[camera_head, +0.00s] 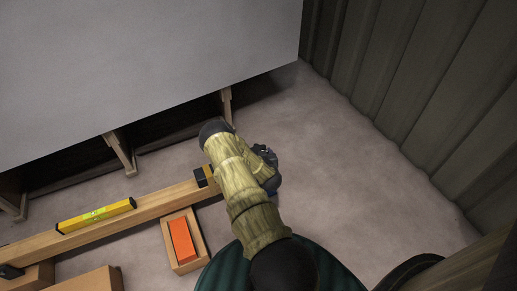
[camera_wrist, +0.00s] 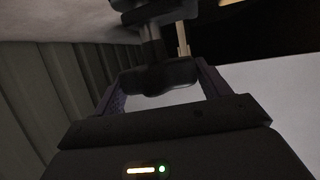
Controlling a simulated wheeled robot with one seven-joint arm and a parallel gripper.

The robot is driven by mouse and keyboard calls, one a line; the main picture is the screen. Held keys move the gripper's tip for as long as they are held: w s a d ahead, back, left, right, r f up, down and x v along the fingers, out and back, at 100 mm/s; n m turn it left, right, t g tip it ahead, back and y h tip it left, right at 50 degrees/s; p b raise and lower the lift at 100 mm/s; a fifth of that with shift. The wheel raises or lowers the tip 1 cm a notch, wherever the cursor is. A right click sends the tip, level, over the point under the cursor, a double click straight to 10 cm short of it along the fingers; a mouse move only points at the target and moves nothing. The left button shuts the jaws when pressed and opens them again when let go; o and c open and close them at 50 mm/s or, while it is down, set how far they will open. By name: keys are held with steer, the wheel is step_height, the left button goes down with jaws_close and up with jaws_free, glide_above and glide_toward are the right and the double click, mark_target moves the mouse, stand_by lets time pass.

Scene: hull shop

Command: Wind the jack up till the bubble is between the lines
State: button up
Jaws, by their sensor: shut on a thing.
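A yellow spirit level (camera_head: 115,209) lies on a long wooden beam (camera_head: 155,204) in the head view. Its green vial shows, but the bubble and lines are too small to read. My gripper (camera_wrist: 158,80) is shut on a dark, rounded crank handle (camera_wrist: 160,77) in the wrist view, with one finger on each side. A dark shaft rises behind the handle to a dark body, apparently the jack (camera_wrist: 152,12). In the head view my arm hides most of the jack and the handle at the beam's right end. A black and yellow piece (camera_head: 204,176) sits at that end.
An orange block (camera_head: 182,239) lies in a small wooden tray (camera_head: 169,240) in front of the beam. A large pale hull panel (camera_head: 140,65) on wooden props (camera_head: 120,155) overhangs behind. A ribbed wall (camera_head: 410,90) stands at right; the floor (camera_head: 350,190) before it is clear.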

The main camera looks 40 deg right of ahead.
steer(key=n+y+p, duration=0.1)
steer(key=n+t+y+p, duration=0.1)
steer(key=n+y, duration=0.1)
steer(key=shift+s+d, duration=0.15)
steer(key=shift+d, duration=0.15)
steer(key=n+y, duration=0.2)
steer(key=y, duration=0.1)
steer(key=shift+d+n, duration=0.15)
steer(key=shift+n, duration=0.25)
steer(key=n+y, duration=0.2)
steer(key=y, duration=0.1)
steer(key=n+y, duration=0.1)
steer(key=shift+d+f+g+b, duration=0.2)
steer(key=shift+f+g+b, duration=0.05)
steer(key=shift+g+b, duration=0.1)
steer(key=shift+d+n+g+y+b, duration=0.1)
steer(key=shift+n+g+y+b, duration=0.5)
steer(key=shift+n+y, duration=0.8)
steer(key=shift+r, duration=0.1)
steer(key=o, duration=0.6)
steer(key=shift+o, duration=0.2)
steer(key=shift+w, duration=0.2)
